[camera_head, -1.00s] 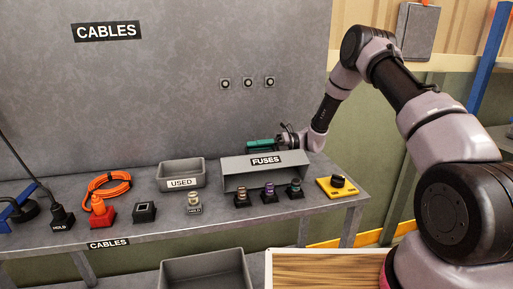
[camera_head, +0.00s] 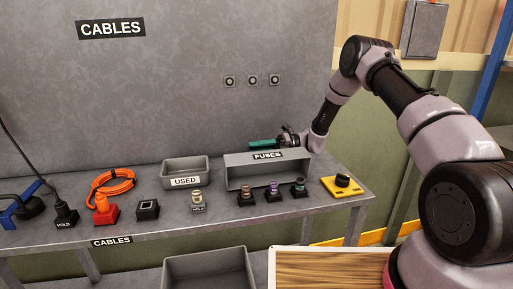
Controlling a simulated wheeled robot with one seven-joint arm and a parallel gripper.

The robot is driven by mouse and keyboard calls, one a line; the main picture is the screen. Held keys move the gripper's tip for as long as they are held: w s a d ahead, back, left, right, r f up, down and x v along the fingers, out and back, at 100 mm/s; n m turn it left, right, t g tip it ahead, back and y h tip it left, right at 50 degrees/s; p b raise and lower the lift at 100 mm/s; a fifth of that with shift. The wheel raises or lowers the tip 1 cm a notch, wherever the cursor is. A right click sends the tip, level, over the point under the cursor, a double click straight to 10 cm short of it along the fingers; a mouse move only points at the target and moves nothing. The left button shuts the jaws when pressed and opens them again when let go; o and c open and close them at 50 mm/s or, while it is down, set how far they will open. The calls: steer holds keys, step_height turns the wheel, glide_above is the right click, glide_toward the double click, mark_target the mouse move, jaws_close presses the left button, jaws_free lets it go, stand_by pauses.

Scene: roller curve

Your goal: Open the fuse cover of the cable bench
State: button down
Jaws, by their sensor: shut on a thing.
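The grey fuse cover (camera_head: 240,161), labelled FUSES, is a flat panel on the fuse box at the right of the bench. It is tilted up and back, and the box's front (camera_head: 240,180) shows open below it. A green bar (camera_head: 262,143) lies along the cover's far upper edge and looks like its handle. My gripper (camera_head: 282,141) reaches in from the right behind the cover and is shut on this green bar. The fingertips are small and partly hidden.
Several fuses in black holders stand before the box, one purple fuse (camera_head: 273,191) among them. A yellow plate with a black knob (camera_head: 342,181) is to the right. The USED tray (camera_head: 185,168) and orange cable (camera_head: 112,184) are left. A grey wall stands behind.

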steer(key=c, duration=0.8)
jaws_free()
steer(key=shift+s+d+f, duration=0.1)
steer(key=shift+f, duration=0.05)
steer(key=shift+c, duration=0.2)
